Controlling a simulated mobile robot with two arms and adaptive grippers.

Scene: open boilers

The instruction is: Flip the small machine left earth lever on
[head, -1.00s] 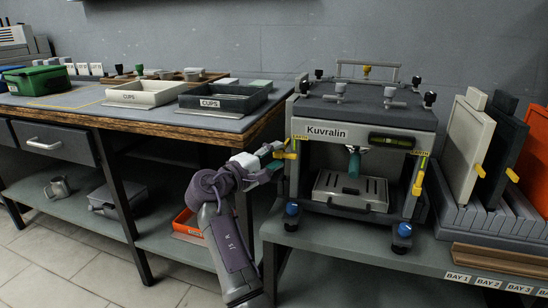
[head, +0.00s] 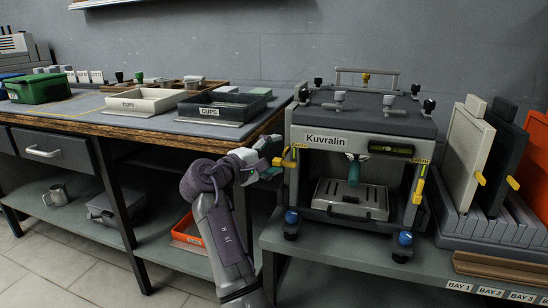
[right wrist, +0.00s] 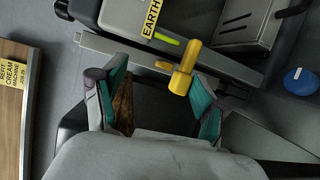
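The small machine labelled Kuvralin (head: 326,140) stands on the low bench. Its left earth lever (head: 285,162) is yellow and sticks out sideways at the left front post. In the right wrist view the lever (right wrist: 181,78) lies in the gap between my fingertips, nearer the right finger; I cannot tell whether it touches. My right gripper (head: 268,158) is open at the machine's left side, its teal fingers (right wrist: 162,85) apart and empty. The yellow right earth lever (head: 419,190) points down on the other post. My left gripper is not in view.
A rack of upright panels (head: 468,150) is close to the machine's right. An orange tray (head: 186,232) sits on the shelf behind my right arm.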

